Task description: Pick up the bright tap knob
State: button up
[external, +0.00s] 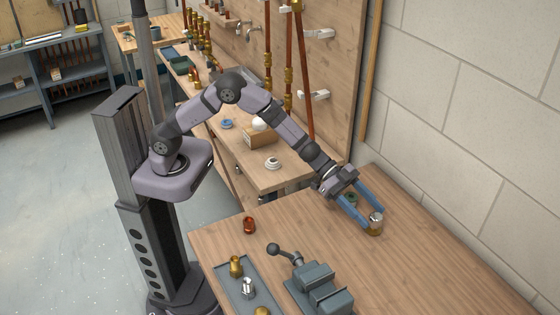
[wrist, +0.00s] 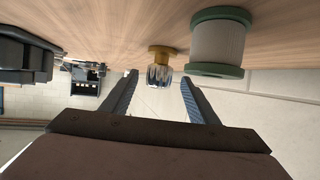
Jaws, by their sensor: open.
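The bright tap knob (external: 376,217), with a shiny silver fluted top and a brass base, stands on the wooden table at its far right part. In the wrist view the knob (wrist: 159,68) appears upside down, its brass base against the tabletop. My gripper (external: 374,214) is open, its two blue fingers reaching low over the table to the knob. In the wrist view the knob lies in the gap between the fingertips (wrist: 159,78), with space on both sides; whether it is fully between them I cannot tell.
A spool with green flanges (wrist: 218,44) stands close to the knob; its green part (external: 351,199) shows between my fingers. A grey vise (external: 320,287), a tray (external: 231,278) with fittings and a reddish fitting (external: 249,225) are nearer the front. The table's middle is clear.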

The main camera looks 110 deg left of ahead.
aim_at(382, 236)
jog(key=shift+x, duration=0.85)
jog(key=shift+d, duration=0.1)
jog(key=shift+p+x, duration=0.7)
jog(key=shift+x, duration=1.85)
jog(key=shift+s, duration=0.1)
jog(key=shift+c, duration=0.5)
jog(key=c, duration=1.1)
jog(key=shift+r, duration=0.1)
notch_tip(382, 236, up, 10)
jog(key=p, duration=0.1)
